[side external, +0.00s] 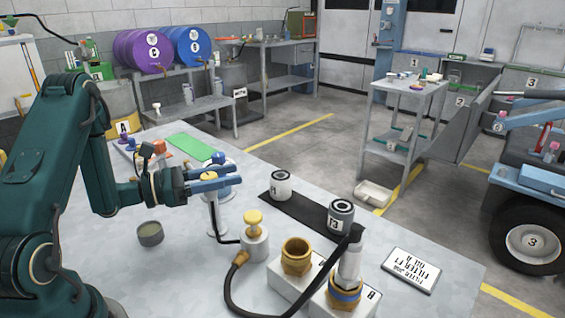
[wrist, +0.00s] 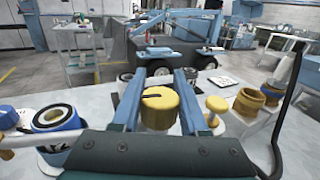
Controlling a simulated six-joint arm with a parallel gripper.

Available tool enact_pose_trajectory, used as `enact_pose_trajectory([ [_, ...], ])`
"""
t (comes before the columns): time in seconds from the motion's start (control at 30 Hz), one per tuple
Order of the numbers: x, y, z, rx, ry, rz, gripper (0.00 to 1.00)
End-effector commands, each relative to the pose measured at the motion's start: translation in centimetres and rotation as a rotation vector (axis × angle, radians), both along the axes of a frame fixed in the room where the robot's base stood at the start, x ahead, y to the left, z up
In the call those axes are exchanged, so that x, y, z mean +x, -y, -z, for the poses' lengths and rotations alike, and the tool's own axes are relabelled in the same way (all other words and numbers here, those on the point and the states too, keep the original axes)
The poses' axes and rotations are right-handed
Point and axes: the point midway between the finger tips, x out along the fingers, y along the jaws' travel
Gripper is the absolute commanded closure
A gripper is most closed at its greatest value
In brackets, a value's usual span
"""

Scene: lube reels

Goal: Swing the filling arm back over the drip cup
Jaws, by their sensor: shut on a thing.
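My gripper (side external: 218,184) has its blue fingers closed around a gold knob or post (wrist: 158,108). I take the gold upright and rod as the filling arm, but cannot be sure. A small grey cup (side external: 150,234), likely the drip cup, stands left of and nearer than the gripper, apart from the gold upright. The fingertips partly hide the held part.
Brass fittings on white blocks (side external: 297,258) stand at front right, with a dark hose curving around. Canisters 1 (side external: 281,187) and 3 (side external: 341,217) stand on a black mat. A blue-white canister (wrist: 57,120) is left of my fingers. A sign (side external: 411,270) lies at right.

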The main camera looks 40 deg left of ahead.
Motion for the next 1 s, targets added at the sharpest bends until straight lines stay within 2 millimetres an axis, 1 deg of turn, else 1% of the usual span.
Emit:
enact_pose_trajectory([
  [0.23,0.02,-0.21,0.01,-0.003,-0.001,-0.072,1.0],
  [0.67,0.05,-0.27,-0.02,-0.004,0.001,-0.084,1.0],
  [0.7,0.05,-0.27,-0.02,-0.004,0.0,-0.084,0.49],
  [0.77,0.06,-0.27,-0.02,-0.004,0.001,-0.083,0.27],
  [1.0,0.09,-0.24,-0.02,-0.002,0.0,-0.081,0.27],
])
